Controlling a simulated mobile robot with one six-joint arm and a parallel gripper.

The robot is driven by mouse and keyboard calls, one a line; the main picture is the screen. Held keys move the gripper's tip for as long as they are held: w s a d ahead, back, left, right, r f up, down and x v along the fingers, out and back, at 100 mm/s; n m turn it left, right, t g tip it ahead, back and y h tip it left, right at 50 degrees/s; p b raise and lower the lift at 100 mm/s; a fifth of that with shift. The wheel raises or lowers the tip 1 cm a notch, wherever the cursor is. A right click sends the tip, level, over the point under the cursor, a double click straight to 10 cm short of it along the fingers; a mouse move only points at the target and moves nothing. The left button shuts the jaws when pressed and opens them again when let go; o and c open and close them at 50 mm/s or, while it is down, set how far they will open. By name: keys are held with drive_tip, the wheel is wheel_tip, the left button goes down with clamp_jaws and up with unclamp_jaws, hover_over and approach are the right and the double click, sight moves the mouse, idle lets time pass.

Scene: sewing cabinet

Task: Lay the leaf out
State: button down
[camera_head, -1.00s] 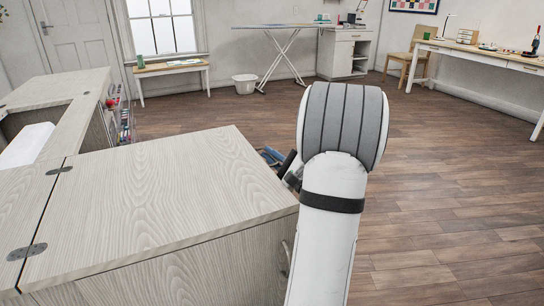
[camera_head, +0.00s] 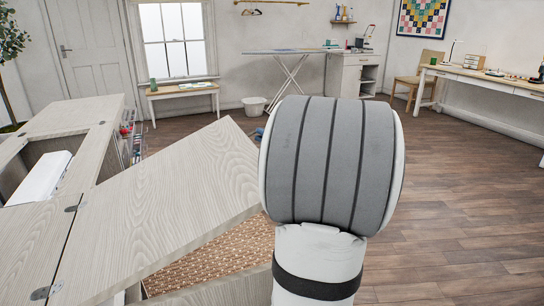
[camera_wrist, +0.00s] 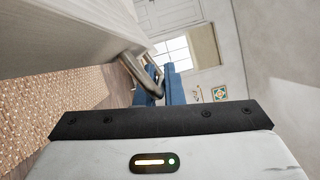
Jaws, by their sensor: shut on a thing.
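The pale wood-grain leaf (camera_head: 165,205) of the sewing cabinet is tilted, its right side raised and its left side at the hinges (camera_head: 71,208). My gripper (camera_wrist: 160,85), with blue fingers, is shut on the curved metal handle (camera_wrist: 140,74) at the leaf's edge in the wrist view. In the head view my arm hides the handle and nearly all of the gripper. Under the raised leaf (camera_wrist: 75,28) a woven brown surface (camera_head: 222,255) shows; it also appears in the wrist view (camera_wrist: 60,115).
The cabinet top (camera_head: 30,225) lies left of the leaf, with an opening holding a white object (camera_head: 45,177) behind it. A rack of colored items (camera_head: 132,135) is on the cabinet's far side. Wooden floor (camera_head: 450,225) is open to the right. A bench (camera_head: 183,90) stands at the back wall.

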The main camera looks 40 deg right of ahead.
drive_tip(key=shift+n+g, duration=0.3)
drive_tip(key=shift+n, duration=0.6)
drive_tip(key=a+r, duration=0.1)
drive_tip(key=r, duration=0.1)
drive_tip(key=a+r+p, duration=0.1)
drive_tip(key=r, duration=0.2)
drive_tip(key=w+a+r+p, duration=0.1)
drive_tip(key=r, duration=0.2)
drive_tip(key=shift+a, duration=0.2)
drive_tip(key=c, duration=1.5)
unclamp_jaws()
drive_tip(key=shift+c, duration=0.2)
